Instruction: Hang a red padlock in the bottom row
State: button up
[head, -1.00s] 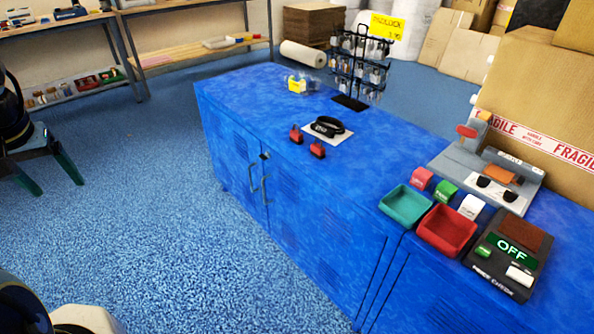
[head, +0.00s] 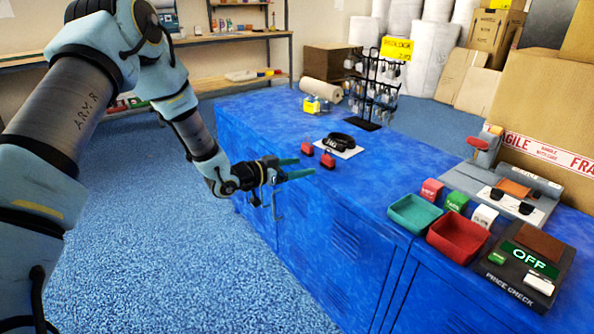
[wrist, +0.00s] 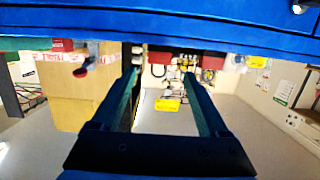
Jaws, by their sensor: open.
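Two red padlocks lie close together on the blue counter: the left padlock (head: 307,149) and the right padlock (head: 327,160). A black wire display rack (head: 374,90) with hanging goods in several rows stands at the back, under a yellow sign (head: 397,48). My gripper (head: 306,167) is open and empty, its green fingers pointing right near the counter's front edge, just short of the padlocks. In the wrist view the picture is upside down; the open fingers (wrist: 161,76) frame the rack area, with red shapes, likely the padlocks (wrist: 159,57), near the tips.
A black band (head: 341,139) on a white card lies behind the padlocks. A small yellow dispenser (head: 312,105) stands left of the rack. Green (head: 414,214) and red (head: 458,236) trays, a price checker (head: 523,260) and a large carton (head: 550,110) fill the right side.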

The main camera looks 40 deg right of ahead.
aim_at(325, 161)
jog(key=shift+b+x, duration=1.7)
jog(key=shift+x, duration=3.25)
jog(key=shift+c, duration=0.2)
jog(key=c, duration=1)
jog(key=shift+c, duration=0.2)
jog(key=shift+r, duration=0.2)
jog(key=shift+a+r+p, duration=0.15)
jog(key=shift+r+p, duration=0.3)
jog(key=shift+r, duration=0.3)
jog(key=shift+r, duration=0.15)
jog(key=shift+a, duration=0.1)
